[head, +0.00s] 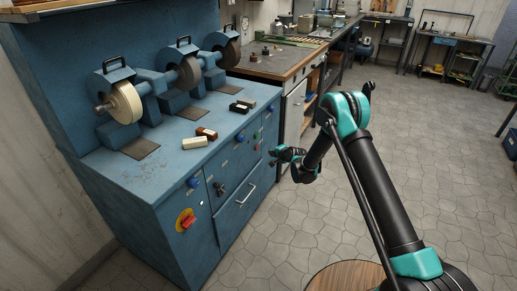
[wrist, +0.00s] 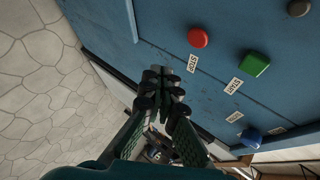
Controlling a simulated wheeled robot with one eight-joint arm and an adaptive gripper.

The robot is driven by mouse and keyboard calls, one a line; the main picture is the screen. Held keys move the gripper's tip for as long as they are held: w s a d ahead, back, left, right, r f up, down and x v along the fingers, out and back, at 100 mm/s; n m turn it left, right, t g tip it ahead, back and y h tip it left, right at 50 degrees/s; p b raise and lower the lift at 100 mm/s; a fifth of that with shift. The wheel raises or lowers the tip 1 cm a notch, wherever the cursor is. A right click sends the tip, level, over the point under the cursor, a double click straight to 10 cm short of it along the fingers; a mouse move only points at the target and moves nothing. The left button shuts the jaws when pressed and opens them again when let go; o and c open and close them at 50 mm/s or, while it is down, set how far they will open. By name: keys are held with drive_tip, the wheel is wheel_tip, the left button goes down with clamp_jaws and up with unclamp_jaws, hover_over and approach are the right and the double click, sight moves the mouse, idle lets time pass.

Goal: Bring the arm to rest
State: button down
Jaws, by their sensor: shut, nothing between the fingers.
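My gripper (head: 275,157) shows small at the end of my arm in the head view, in front of the blue machine cabinet. It points left toward the cabinet's front. In the wrist view its two dark fingers (wrist: 162,78) are together with nothing between them. Behind the fingertips is the blue cabinet panel (wrist: 110,35); I cannot tell how wide the gap is. My arm stands bent above the floor in the head view.
The blue cabinet (head: 150,195) carries several grinding wheels and small blocks. Its front has a red switch (head: 186,220) and a drawer handle (head: 246,195). A red button (wrist: 198,38) and a green button (wrist: 254,64) show near the fingers. The tiled floor (head: 440,150) at right is clear.

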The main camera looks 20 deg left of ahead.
drive_tip(key=d+r+n+h, duration=0.2)
drive_tip(key=d+r, duration=1.1)
drive_tip(key=d, duration=0.3)
drive_tip(key=s+d+r+h, duration=0.1)
drive_tip(key=s+d+r, duration=0.15)
drive_tip(key=d, duration=0.25)
drive_tip(key=s+d+r+n+h, duration=0.1)
drive_tip(key=s+d+r, duration=0.15)
drive_tip(key=d, duration=0.25)
drive_tip(key=s+d+r+h, duration=0.1)
drive_tip(key=s+d+r, duration=0.15)
drive_tip(key=d, duration=0.35)
drive_tip(key=s+d+n+g+h, duration=0.1)
drive_tip(key=s+d+h, duration=0.1)
drive_tip(key=s+d, duration=1)
drive_tip(key=s+d+n+g+h, duration=0.2)
drive_tip(key=s+d, duration=1)
drive_tip(key=s, duration=0.8)
drive_tip(key=shift+d+r, duration=0.35)
drive_tip(key=shift+r, duration=0.05)
